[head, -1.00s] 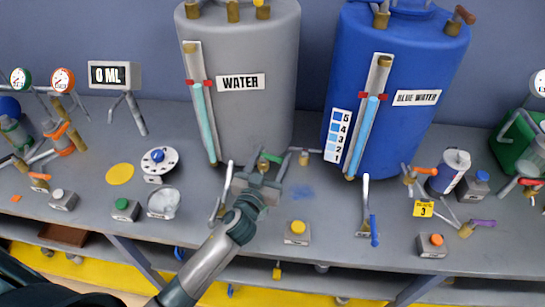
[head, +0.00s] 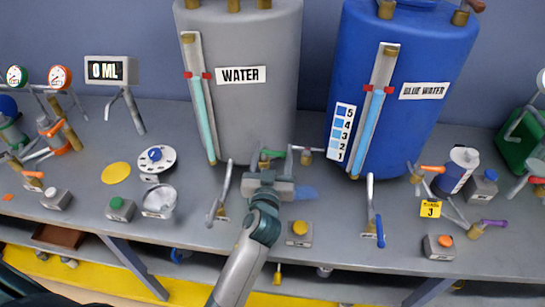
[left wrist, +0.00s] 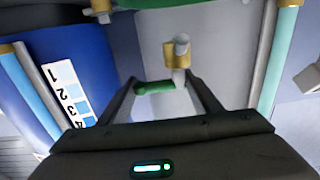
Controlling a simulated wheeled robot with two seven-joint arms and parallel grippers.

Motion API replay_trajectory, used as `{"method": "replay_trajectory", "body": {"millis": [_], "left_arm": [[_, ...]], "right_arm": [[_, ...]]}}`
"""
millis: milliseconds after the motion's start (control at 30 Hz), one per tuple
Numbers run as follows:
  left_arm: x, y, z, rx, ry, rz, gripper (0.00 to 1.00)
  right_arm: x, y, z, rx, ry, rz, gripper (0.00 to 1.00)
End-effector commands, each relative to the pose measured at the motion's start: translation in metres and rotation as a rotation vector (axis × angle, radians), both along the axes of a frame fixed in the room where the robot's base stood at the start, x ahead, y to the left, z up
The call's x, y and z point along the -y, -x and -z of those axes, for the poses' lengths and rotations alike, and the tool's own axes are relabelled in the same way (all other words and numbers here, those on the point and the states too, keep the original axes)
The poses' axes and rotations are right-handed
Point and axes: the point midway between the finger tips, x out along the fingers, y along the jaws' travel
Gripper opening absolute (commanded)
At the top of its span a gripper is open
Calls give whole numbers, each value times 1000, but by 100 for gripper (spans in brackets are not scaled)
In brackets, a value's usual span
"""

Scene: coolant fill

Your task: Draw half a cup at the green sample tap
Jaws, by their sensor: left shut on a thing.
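The green sample tap (head: 270,155) is at the front foot of the grey WATER tank, with a green handle and a brass outlet. My left gripper (head: 264,170) is right at this tap, in front of the tank. In the left wrist view its two fingers stand apart around the green handle (left wrist: 155,88), and the left finger meets the handle's end. The brass outlet (left wrist: 176,55) shows just past the fingertips. The gripper appears shut on the handle, though the contact is partly hidden. I cannot make out a cup at the tap. My right gripper is out of view.
The grey tank (head: 240,110) and blue tank (head: 400,90) stand behind. Metal levers (head: 222,190) and (head: 375,210) rise on either side. A yellow-button box (head: 299,232) is near the front edge. A display (head: 110,70) reads 0 ML.

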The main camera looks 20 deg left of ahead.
Motion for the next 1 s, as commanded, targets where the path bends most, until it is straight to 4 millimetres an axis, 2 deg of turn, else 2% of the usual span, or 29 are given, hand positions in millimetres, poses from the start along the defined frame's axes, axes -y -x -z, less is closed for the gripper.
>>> {"method": "replay_trajectory", "body": {"millis": [267, 300, 333, 1000], "left_arm": [[5, -1, -2, 4, 3, 8, 36], [5, -1, -2, 4, 3, 8, 68], [5, -1, -2, 4, 2, 8, 71], [0, -1, 0, 0, -1, 3, 71]], "right_arm": [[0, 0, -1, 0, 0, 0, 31], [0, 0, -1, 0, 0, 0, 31], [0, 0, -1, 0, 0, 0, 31], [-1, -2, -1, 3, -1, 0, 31]]}}
